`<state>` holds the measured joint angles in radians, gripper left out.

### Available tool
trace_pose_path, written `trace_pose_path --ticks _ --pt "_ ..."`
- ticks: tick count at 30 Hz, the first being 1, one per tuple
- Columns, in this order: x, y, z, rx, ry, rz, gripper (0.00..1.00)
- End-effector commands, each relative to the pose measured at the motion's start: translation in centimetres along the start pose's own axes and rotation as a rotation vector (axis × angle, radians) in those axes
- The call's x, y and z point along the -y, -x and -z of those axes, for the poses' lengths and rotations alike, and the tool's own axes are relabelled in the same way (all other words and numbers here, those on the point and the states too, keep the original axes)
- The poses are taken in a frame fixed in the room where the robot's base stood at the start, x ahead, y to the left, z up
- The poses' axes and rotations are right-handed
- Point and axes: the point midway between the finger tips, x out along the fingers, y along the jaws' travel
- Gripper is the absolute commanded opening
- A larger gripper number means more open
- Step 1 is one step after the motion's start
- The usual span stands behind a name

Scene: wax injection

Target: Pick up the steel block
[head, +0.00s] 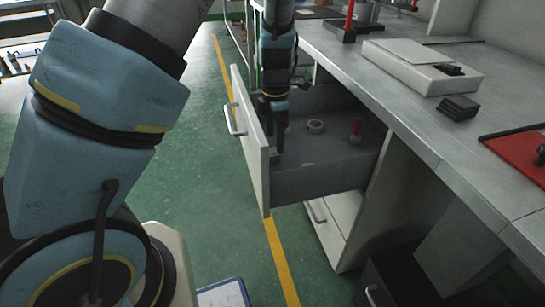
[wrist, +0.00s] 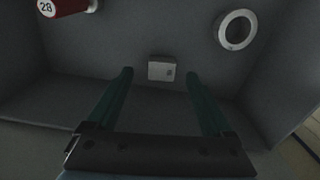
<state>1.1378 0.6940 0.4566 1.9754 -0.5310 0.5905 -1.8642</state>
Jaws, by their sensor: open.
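The steel block is a small light-grey block (wrist: 162,69) with a round mark on its face. In the wrist view it lies on the drawer floor, between and just beyond the tips of my two fingers. My gripper (wrist: 160,73) is open and empty. In the head view my gripper (head: 277,140) reaches down into the open drawer (head: 325,185), near its front panel. I cannot make out the block clearly in the head view.
A white ring (wrist: 237,30) lies in the drawer at right, and a red cylinder (wrist: 68,5) marked 28 at upper left. The drawer's front panel (head: 250,140) stands close to my gripper. The bench top (head: 400,110) overhangs the drawer's back and bears a pale flat box (head: 425,70).

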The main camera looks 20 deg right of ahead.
Motion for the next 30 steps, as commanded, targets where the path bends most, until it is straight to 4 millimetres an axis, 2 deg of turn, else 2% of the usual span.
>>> trace_pose_path --ticks 1,6,14,30 --pt "0.2 -1.0 0.1 -0.002 0.001 0.003 0.85" --pt "0.3 -3.5 0.2 -0.001 0.000 0.002 0.85" --pt "0.3 -3.8 0.2 0.002 0.000 0.000 0.85" --pt "0.3 -3.8 0.2 0.001 -0.001 0.001 0.25"
